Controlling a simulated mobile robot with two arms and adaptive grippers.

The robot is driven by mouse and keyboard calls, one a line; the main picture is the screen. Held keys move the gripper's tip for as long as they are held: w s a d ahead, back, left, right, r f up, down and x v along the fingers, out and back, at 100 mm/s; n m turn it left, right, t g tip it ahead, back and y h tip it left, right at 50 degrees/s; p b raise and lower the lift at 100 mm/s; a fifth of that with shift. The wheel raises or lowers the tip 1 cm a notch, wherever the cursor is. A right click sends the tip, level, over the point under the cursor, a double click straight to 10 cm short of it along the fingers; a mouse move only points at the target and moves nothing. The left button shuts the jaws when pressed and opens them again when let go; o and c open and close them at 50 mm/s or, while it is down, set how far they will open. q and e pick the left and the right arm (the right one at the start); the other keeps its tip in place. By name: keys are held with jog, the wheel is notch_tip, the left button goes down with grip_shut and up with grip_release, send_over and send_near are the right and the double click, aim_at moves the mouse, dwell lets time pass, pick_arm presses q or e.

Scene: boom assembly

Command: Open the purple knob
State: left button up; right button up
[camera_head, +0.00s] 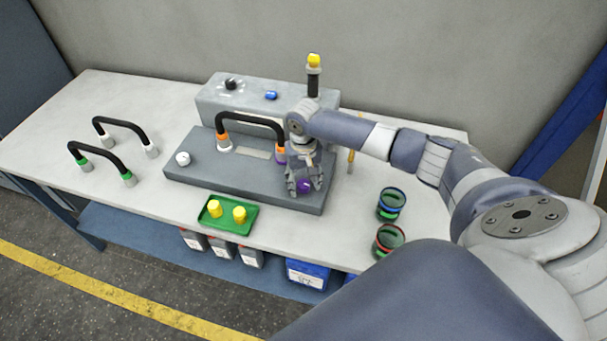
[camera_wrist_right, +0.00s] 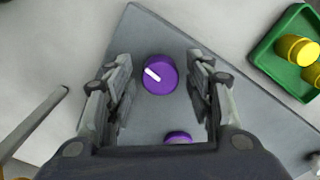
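The purple knob (camera_wrist_right: 160,74) sits on the grey base plate (camera_head: 243,184), with a white line on its top pointing to the upper left in the right wrist view. It also shows in the head view (camera_head: 305,187), just below my right gripper (camera_head: 304,184). In the wrist view my right gripper (camera_wrist_right: 159,82) is open, with one finger on each side of the knob and gaps to both; I cannot tell its exact height above the knob. A second purple part (camera_wrist_right: 178,138) shows partly behind the gripper's palm. My left gripper is not in view.
A black handle (camera_head: 250,117) with orange and purple ends stands on the plate, beside a white knob (camera_head: 183,158). A grey box (camera_head: 210,98) is behind. A green tray (camera_head: 246,228) with yellow parts lies in front. Green-and-black cups (camera_head: 390,204) stand right.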

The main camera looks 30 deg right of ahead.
aim_at(304, 184)
jog(key=shift+r, duration=0.2)
notch_tip(304, 184, up, 12)
jog(key=shift+f, duration=0.15)
dwell(0.4)
dwell(0.3)
